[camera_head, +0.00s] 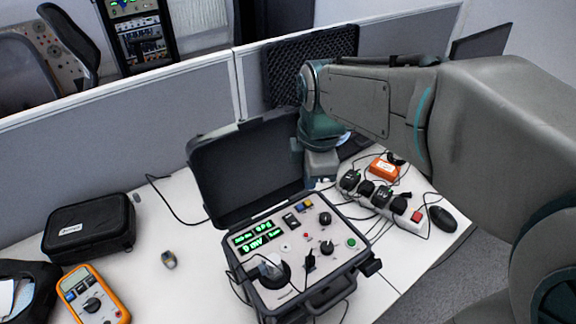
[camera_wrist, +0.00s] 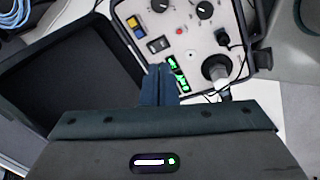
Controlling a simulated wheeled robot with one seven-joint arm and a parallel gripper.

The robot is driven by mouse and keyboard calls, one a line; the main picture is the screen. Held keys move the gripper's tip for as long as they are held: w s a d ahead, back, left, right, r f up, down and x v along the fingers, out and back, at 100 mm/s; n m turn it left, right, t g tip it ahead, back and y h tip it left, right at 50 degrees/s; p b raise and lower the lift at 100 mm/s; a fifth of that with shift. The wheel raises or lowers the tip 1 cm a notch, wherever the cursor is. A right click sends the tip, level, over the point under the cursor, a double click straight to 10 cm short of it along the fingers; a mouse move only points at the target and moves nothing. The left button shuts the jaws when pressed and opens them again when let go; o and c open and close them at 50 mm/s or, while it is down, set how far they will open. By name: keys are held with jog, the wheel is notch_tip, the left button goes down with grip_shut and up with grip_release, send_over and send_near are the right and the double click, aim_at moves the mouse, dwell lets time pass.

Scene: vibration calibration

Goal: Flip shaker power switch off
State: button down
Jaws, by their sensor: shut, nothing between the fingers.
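The shaker unit (camera_head: 338,262) is a grey-white panel in an open black case on the table, with green displays (camera_head: 257,235) lit. A small black rocker switch (camera_head: 291,219), apparently the power switch, sits near the panel's back edge. In the wrist view the switch (camera_wrist: 158,44) lies just beyond my fingertips, with a visible gap in the picture. My gripper (camera_wrist: 160,69) is shut and empty, pointing at the panel beside the displays. In the head view my gripper (camera_head: 318,182) is above the case's back edge; its fingertips are hard to make out. The switch's position cannot be read.
The raised case lid (camera_head: 243,170) stands close to my gripper. A power strip (camera_head: 382,203) with plugs and cables lies to the right, near an orange box (camera_head: 384,168) and a black mouse (camera_head: 442,219). A yellow multimeter (camera_head: 92,298) lies at the left.

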aim_at(291, 216)
jog(key=w+a+n, duration=0.1)
jog(key=n, duration=0.1)
jog(key=w+a+n, duration=0.1)
jog(key=n, duration=0.1)
jog(key=shift+a+n, duration=0.4)
jog(key=shift+f, duration=0.15)
jog(key=f, duration=0.4)
jog(key=w+f, duration=0.1)
jog(key=f, duration=0.8)
jog(key=shift+w+a+f, duration=0.2)
jog(key=shift+a+f, duration=0.15)
jog(key=shift+a, duration=0.05)
jog(key=shift+d+g, duration=0.1)
jog(key=shift+g, duration=0.2)
